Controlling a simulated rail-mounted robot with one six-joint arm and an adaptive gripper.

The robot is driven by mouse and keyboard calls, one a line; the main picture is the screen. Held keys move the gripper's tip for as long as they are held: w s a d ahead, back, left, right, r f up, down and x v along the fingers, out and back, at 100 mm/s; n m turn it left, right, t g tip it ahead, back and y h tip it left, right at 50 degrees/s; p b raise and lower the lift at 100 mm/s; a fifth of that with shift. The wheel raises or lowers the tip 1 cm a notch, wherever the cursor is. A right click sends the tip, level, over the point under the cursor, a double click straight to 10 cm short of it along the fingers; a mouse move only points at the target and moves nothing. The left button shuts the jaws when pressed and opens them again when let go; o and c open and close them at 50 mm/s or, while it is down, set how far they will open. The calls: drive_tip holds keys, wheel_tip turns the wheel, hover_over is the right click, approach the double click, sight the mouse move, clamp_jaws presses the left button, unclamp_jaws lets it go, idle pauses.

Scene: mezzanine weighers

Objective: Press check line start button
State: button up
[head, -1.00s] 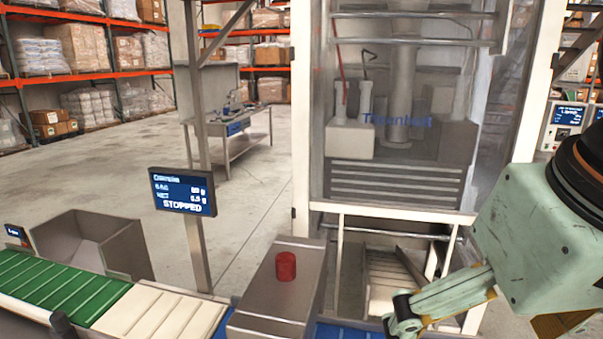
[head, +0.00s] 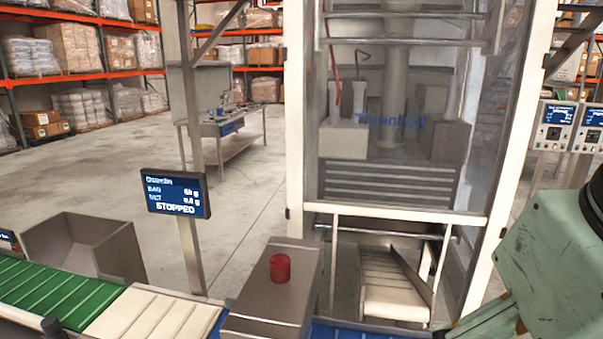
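A dark display (head: 179,194) on a post, behind and left of the box, reads "STOPPED". My gripper (head: 484,324) is at the bottom right edge, well to the right of the red button and touching nothing I can see. Its fingertips are cut off by the frame, so its opening is hidden.
A conveyor with green (head: 45,293) and cream (head: 150,318) slats runs along the bottom left. A clear-panelled machine in a white frame (head: 299,130) stands behind the box. Two control panels (head: 553,125) are at the far right. A metal bin (head: 85,250) sits left.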

clamp_jaws()
idle(0.4)
idle(1.2)
